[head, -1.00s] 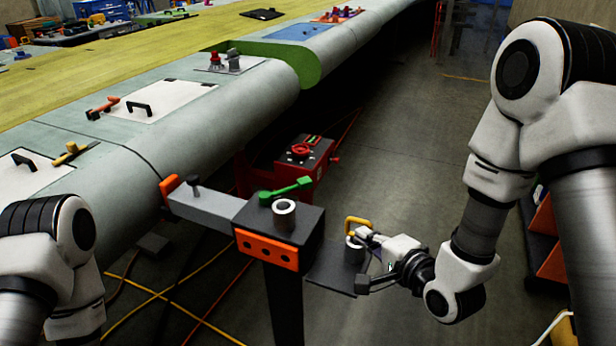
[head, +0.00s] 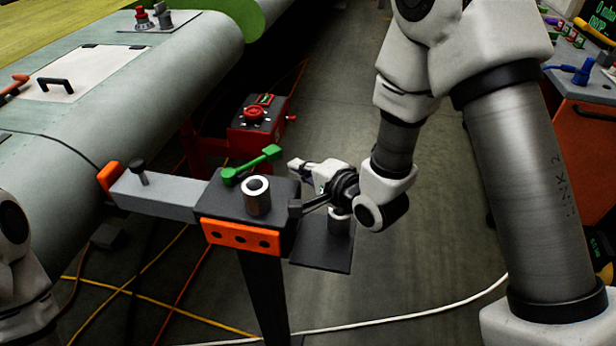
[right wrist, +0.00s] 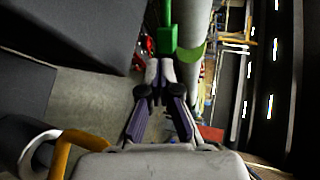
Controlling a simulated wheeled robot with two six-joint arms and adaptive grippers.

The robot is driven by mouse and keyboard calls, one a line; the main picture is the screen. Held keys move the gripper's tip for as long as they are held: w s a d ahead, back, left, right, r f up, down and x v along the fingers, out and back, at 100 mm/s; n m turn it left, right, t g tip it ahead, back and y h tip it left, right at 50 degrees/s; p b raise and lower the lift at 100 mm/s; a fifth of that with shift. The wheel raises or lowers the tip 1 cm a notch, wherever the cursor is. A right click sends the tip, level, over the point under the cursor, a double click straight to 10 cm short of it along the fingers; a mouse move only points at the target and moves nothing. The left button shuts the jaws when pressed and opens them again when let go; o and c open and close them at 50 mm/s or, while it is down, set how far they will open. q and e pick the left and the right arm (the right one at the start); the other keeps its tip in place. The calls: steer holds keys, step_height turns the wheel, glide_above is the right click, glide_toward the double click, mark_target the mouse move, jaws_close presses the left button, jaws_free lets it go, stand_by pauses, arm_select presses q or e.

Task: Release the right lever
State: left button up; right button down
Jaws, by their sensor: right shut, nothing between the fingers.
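The green lever (head: 250,168) lies across the top of the dark jig block (head: 222,199), its free end pointing to the right and away. It also shows at the top of the right wrist view (right wrist: 168,28). My right gripper (head: 298,166) is just right of the lever's free end. In the right wrist view its fingers (right wrist: 160,72) are together, with nothing between them. The lever's end appears just beyond the fingertips; I cannot tell whether they touch. My left gripper is out of view; only part of the left arm shows at the left edge.
A metal bushing (head: 257,196) stands on the block in front of the lever. A dark side plate (head: 322,256) with a post is below my right wrist. A yellow handle (right wrist: 75,150) shows in the wrist view. The wing panel (head: 70,130) is left; a red box (head: 258,124) stands behind.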

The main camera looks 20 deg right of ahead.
mark_target(277, 156)
steer(key=x, duration=0.2)
steer(key=p+x, duration=0.1)
steer(key=x, duration=0.2)
steer(key=shift+w+r, duration=0.2)
steer(key=shift+s+a, duration=0.1)
steer(key=shift+r, duration=0.1)
